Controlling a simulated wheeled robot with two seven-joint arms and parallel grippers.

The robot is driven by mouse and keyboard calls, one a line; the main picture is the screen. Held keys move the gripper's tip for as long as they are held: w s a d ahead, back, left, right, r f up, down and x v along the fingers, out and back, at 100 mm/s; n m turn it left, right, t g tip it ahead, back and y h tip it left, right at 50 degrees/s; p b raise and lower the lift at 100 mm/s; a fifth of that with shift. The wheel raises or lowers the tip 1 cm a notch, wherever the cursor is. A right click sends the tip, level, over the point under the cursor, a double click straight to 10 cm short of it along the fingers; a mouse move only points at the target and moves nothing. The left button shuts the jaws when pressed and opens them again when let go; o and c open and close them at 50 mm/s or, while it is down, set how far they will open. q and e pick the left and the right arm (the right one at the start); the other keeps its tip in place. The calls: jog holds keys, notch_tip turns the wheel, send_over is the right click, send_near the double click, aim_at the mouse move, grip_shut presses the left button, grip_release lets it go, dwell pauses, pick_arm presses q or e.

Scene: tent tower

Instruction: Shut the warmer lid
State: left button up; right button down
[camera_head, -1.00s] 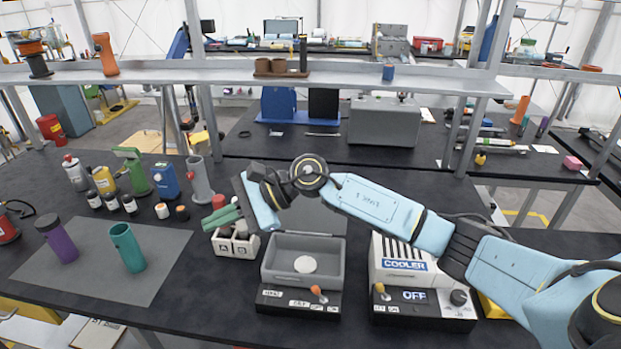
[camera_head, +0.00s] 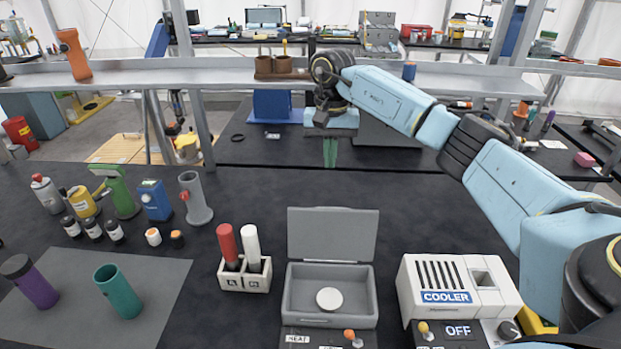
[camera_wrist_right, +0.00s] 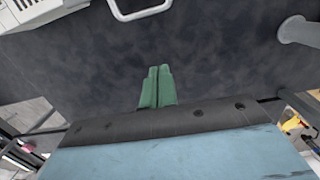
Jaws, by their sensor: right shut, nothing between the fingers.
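The warmer (camera_head: 330,300) is a grey box at the front centre of the table in the head view. Its grey lid (camera_head: 332,234) stands raised at the back edge, so the box is open. A pale round disc (camera_head: 329,299) lies inside. My right gripper (camera_head: 330,160) is shut and empty, with green fingers pointing down behind the lid, apart from it in the picture. In the right wrist view the green fingers (camera_wrist_right: 157,88) are together over bare dark table, and a pale handle-like loop shows at the top edge. My left gripper is not in view.
A white cooler (camera_head: 460,285) stands right of the warmer. A white two-slot holder (camera_head: 245,274) with a red and a white cylinder stands left. A teal cup (camera_head: 119,292) and purple bottle (camera_head: 30,283) are farther left. A shelf (camera_head: 220,81) crosses behind.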

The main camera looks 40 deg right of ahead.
aim_at(332, 230)
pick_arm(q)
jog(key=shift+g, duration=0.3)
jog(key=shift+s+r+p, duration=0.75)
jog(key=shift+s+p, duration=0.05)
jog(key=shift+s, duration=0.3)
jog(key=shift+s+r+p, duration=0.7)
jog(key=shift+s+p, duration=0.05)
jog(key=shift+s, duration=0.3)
pick_arm(e)
jog(key=s+a+f, duration=0.3)
jog(key=s+f, duration=0.1)
jog(key=f, duration=0.4)
jog(key=shift+d, duration=0.1)
